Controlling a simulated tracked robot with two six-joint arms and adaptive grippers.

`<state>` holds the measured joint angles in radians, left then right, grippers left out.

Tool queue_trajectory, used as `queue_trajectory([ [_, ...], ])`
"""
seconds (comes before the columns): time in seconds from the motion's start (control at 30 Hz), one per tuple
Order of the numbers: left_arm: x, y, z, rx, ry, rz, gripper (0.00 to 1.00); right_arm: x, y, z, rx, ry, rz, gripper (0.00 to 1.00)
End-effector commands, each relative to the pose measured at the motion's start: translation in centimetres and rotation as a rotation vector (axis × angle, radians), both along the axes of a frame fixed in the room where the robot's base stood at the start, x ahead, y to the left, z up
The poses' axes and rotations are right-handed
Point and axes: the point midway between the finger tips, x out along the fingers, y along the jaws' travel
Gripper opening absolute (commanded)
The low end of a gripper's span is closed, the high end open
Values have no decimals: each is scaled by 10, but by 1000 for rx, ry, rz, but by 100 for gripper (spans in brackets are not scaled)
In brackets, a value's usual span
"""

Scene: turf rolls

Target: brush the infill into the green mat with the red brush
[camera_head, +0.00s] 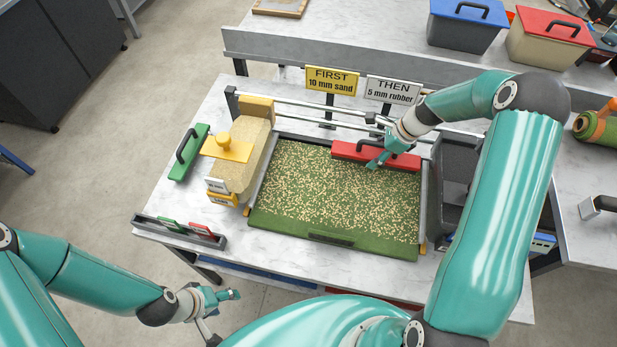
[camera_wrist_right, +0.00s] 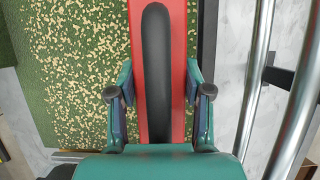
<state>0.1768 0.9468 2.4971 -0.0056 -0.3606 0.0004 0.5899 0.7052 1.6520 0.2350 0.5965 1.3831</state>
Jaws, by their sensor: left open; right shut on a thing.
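The green mat (camera_head: 335,195) lies flat in a frame on the table, speckled with pale infill over most of its surface. A strip along its front edge is plain green. The red brush (camera_head: 350,152) lies across the far right part of the mat. My right gripper (camera_head: 378,163) is shut on the brush's black handle; in the right wrist view the handle (camera_wrist_right: 156,70) runs between the two fingers (camera_wrist_right: 158,95). The bristles are hidden under the red body. My left gripper (camera_head: 222,304) is open and empty, off the table's front left.
A green brush (camera_head: 188,152) lies further left. Signs reading FIRST (camera_head: 331,80) and THEN (camera_head: 393,91) stand behind rails. A dark bin (camera_head: 455,180) stands at the right. A small rack (camera_head: 180,232) sits front left.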

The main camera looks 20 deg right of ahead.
Motion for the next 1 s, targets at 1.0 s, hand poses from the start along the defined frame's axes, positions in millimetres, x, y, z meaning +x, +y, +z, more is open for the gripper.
queue_trajectory([
  [1.0,-1,0,11,0,2,-1,59,1,4,34,-1,-1,43,3],
])
